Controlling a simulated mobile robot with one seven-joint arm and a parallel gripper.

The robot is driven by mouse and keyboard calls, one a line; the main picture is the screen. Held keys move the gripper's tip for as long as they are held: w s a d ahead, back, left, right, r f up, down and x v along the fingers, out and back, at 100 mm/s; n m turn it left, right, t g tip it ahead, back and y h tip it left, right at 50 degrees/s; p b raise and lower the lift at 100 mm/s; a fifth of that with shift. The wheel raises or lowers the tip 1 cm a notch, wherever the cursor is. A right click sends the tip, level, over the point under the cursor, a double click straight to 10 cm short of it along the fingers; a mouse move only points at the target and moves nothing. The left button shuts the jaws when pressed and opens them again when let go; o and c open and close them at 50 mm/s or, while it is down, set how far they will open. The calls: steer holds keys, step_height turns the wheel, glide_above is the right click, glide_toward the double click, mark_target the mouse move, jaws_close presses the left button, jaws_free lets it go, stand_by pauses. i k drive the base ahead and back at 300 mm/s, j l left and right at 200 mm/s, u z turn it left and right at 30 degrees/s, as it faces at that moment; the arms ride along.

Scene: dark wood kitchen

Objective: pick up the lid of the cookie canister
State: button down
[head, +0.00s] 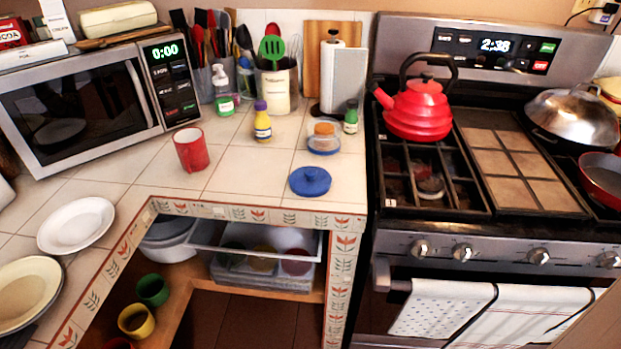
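A round blue lid (310,182) with a raised knob lies on the tiled counter near its front edge, left of the stove. Behind it stands a small low container (324,138) with a clear and blue body and an orange-brown top or contents. I cannot tell whether this is the cookie canister. The lid lies apart from it. My gripper is not in view.
A red mug (191,150) and a yellow bottle with a purple cap (262,123) stand left of the lid. A small green bottle (351,117) stands behind it. A red kettle (418,107) is on the stove. The tiles around the lid are clear.

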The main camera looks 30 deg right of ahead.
mark_target(310, 181)
steer(key=i+j+z, duration=0.15)
steer(key=i+z, duration=0.15)
steer(key=i+j+z, duration=0.3)
steer(key=i, duration=0.2)
